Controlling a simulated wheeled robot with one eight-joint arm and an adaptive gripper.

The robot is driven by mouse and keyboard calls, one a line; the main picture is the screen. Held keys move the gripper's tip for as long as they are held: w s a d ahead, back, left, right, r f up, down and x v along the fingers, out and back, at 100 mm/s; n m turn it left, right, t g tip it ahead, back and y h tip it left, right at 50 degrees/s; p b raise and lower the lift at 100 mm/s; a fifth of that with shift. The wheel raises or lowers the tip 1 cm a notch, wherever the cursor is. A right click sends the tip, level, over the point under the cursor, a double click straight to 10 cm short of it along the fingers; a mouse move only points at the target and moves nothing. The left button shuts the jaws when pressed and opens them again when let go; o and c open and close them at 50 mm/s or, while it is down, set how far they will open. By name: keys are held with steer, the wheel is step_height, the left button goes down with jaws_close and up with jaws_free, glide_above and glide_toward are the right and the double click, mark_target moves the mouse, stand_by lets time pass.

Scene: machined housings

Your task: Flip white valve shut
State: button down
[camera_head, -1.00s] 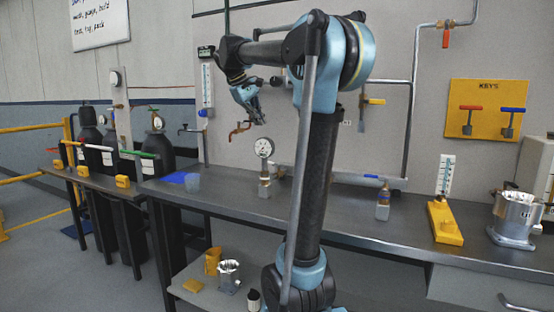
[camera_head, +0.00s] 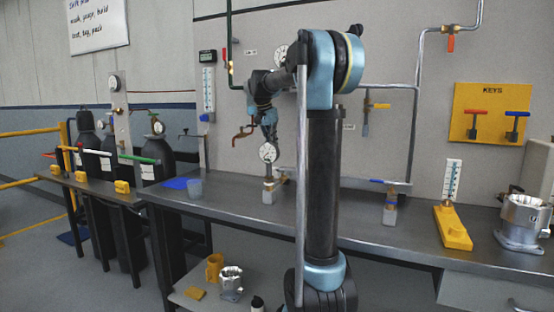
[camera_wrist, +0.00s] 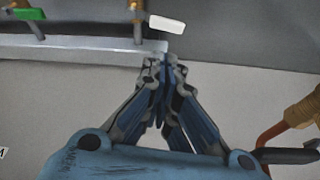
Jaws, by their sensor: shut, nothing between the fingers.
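The white valve handle (camera_wrist: 167,22) shows in the wrist view, a short pale bar just beyond my fingertips and slightly to the right. A brass stem beside it runs to a grey pipe (camera_wrist: 95,47). My gripper (camera_wrist: 163,62) is shut and empty, with its fingertips at the pipe's end in the picture; I cannot tell whether they touch it.
A green handle (camera_wrist: 29,14) sits on the same pipe, to the left in the wrist view. A blue-handled valve (camera_head: 389,182) and yellow-based thermometer (camera_head: 452,228) stand right on the bench.

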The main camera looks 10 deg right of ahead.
steer(key=x, duration=0.9)
steer(key=shift+f, duration=0.35)
steer(key=shift+d, duration=0.15)
steer(key=shift+s+a+n, duration=0.55)
steer(key=shift+a+n, duration=0.05)
steer(key=shift+a, duration=0.25)
